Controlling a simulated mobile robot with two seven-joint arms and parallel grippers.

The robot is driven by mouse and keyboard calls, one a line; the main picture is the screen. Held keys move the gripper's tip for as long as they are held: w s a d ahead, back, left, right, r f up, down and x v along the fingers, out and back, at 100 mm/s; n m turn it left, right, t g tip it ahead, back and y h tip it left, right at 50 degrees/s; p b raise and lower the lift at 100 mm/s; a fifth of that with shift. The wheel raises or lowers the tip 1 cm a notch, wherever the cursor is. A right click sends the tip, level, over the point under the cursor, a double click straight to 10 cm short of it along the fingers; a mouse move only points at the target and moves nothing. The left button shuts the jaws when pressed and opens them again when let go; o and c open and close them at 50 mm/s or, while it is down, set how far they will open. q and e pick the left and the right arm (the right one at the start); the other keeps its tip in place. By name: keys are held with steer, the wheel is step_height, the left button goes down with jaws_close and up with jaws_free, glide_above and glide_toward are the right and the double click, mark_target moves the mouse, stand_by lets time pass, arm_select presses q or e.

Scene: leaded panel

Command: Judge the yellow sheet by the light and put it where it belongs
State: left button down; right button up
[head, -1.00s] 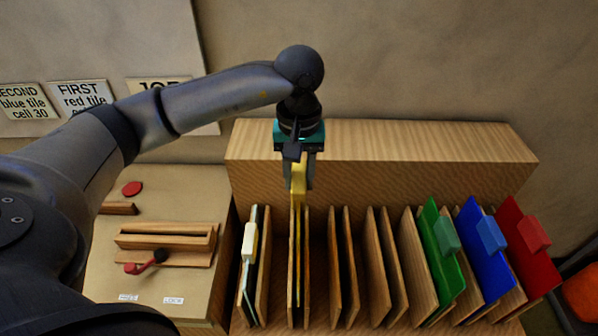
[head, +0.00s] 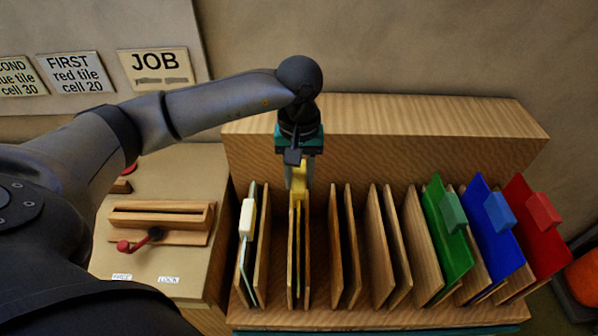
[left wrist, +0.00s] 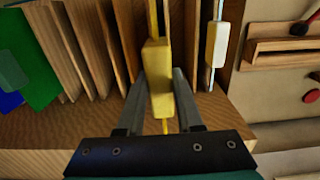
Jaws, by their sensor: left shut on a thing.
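My left gripper (head: 298,178) is shut on the yellow tab (left wrist: 159,82) of the yellow sheet. In the head view the yellow sheet (head: 298,245) stands upright and edge-on between two wooden dividers of the rack (head: 380,125), second slot from the left. Its face is mostly hidden, so its clarity cannot be judged here. The tab sits between both fingers in the left wrist view. My right gripper is not in view.
A pale sheet with a white tab (head: 247,219) stands in the slot to the left. Two middle slots look empty. Green (head: 447,245), blue (head: 491,255) and red (head: 540,245) sheets stand at the right. A wooden fixture (head: 160,218) with a red-knobbed lever is left, below the JOB card (head: 155,68).

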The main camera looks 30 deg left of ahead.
arm_select(q)
step_height(320, 180, down, 10)
steer(key=b, duration=0.7)
steer(key=shift+w, duration=0.1)
steer(key=shift+r, duration=0.1)
stand_by(0.3)
steer(key=c, duration=0.5)
jaws_free()
steer(key=shift+c, duration=0.2)
steer(key=shift+o, duration=0.3)
steer(key=shift+s+f, duration=0.2)
steer(key=shift+f, duration=0.05)
step_height(320, 180, up, 16)
steer(key=shift+f+b, duration=0.2)
steer(key=shift+b, duration=0.1)
steer(key=shift+f, duration=0.1)
